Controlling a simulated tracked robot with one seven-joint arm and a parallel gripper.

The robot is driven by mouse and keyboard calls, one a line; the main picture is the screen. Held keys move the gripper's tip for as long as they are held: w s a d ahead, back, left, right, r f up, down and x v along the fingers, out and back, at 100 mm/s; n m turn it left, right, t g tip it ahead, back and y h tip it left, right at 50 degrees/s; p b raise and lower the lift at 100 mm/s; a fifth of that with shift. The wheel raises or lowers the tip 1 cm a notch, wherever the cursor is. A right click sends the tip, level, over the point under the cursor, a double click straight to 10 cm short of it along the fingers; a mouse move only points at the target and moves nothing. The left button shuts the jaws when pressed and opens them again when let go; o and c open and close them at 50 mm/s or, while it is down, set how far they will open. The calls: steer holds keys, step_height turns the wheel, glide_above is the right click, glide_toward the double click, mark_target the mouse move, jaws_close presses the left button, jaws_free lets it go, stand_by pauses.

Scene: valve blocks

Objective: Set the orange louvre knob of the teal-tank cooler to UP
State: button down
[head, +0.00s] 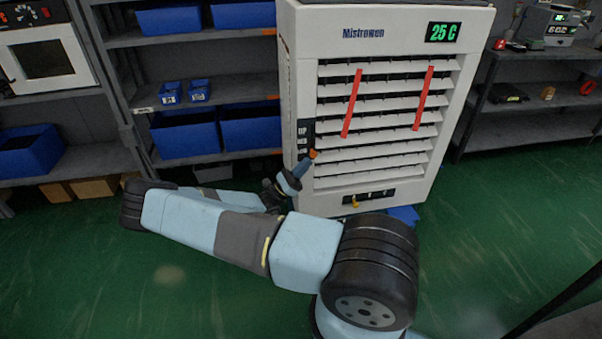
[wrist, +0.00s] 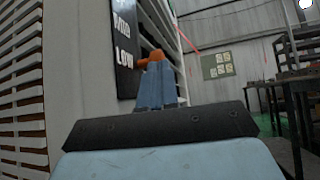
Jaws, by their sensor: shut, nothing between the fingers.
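The white cooler (head: 291,100) stands upright with a louvred front, red ribbons on the slats and a green "25 C" display. Its orange louvre knob (head: 313,154) sits at the left edge of the front, beside a black label plate (head: 304,135) with UP at its top. In the wrist view the orange knob (wrist: 150,58) shows just beyond my fingertips, near the lower words of the plate (wrist: 124,50), one reading LOW. My gripper (head: 308,160) is shut and empty, its tips at the knob; I cannot tell whether they touch it. The tank is mostly hidden behind my arm.
A small yellow knob (head: 355,203) sits on a black panel low on the cooler. Shelves with blue bins (head: 250,124) stand at the left, and a grey shelf unit (head: 530,120) at the right. The green floor (head: 480,240) is clear at the right.

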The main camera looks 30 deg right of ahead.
steer(key=shift+d+r, duration=0.15)
steer(key=shift+r, duration=0.05)
step_height(320, 180, up, 9)
steer(key=shift+f, duration=0.15)
stand_by(0.5)
steer(key=shift+g, duration=0.3)
